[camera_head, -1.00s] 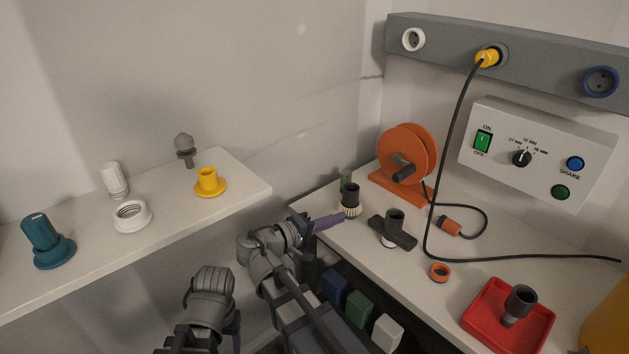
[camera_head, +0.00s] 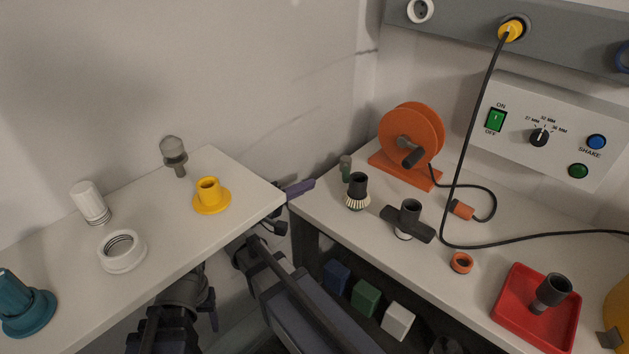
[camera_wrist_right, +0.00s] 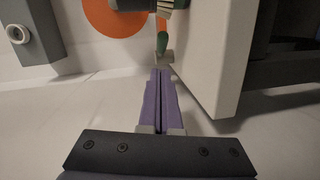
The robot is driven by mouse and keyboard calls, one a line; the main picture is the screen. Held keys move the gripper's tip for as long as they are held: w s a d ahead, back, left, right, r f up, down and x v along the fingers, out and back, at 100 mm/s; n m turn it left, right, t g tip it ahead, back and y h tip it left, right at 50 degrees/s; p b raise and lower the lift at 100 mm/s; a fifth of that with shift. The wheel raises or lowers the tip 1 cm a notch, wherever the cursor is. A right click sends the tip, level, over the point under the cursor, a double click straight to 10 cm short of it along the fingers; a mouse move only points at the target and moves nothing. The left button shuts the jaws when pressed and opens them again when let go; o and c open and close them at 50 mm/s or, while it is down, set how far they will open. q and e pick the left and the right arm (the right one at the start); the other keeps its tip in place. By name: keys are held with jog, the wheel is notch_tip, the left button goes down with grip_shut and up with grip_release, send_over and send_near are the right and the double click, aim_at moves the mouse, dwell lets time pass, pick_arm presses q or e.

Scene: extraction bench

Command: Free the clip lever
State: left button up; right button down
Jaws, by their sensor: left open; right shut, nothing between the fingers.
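A small grey-green upright piece (camera_head: 346,166) stands at the back left edge of the right bench; it may be the clip lever. In the right wrist view a green lever-like piece on a pale foot (camera_wrist_right: 162,44) lies just beyond my fingertips, and a gap to them is hard to judge. My right gripper (camera_wrist_right: 162,72) is shut and empty, with its purple fingers together. In the head view my right gripper (camera_head: 306,186) shows beside the bench's left corner, partly hidden by the left shelf. My left gripper's fingers are not visible; only arm parts show at lower left.
The left shelf (camera_head: 150,290) and right bench (camera_head: 325,215) have a narrow gap between them. A round brush (camera_head: 357,192), an orange reel (camera_head: 410,135) and a black T-handle (camera_head: 408,221) stand near the green piece. A red tray (camera_head: 515,325) is at front right.

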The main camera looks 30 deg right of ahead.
aim_at(344, 177)
jog(key=b+x, duration=0.1)
jog(key=x, duration=0.7)
jog(key=shift+w+d+f, duration=0.1)
jog(key=shift+d, duration=0.3)
jog(key=shift+s+d, duration=0.7)
jog(key=shift+s, duration=0.25)
jog(key=shift+s+d, duration=0.15)
jog(key=shift+d, duration=0.1)
jog(key=shift+s+d, duration=0.4)
jog(key=shift+d, duration=0.05)
jog(key=shift+w+a, duration=0.1)
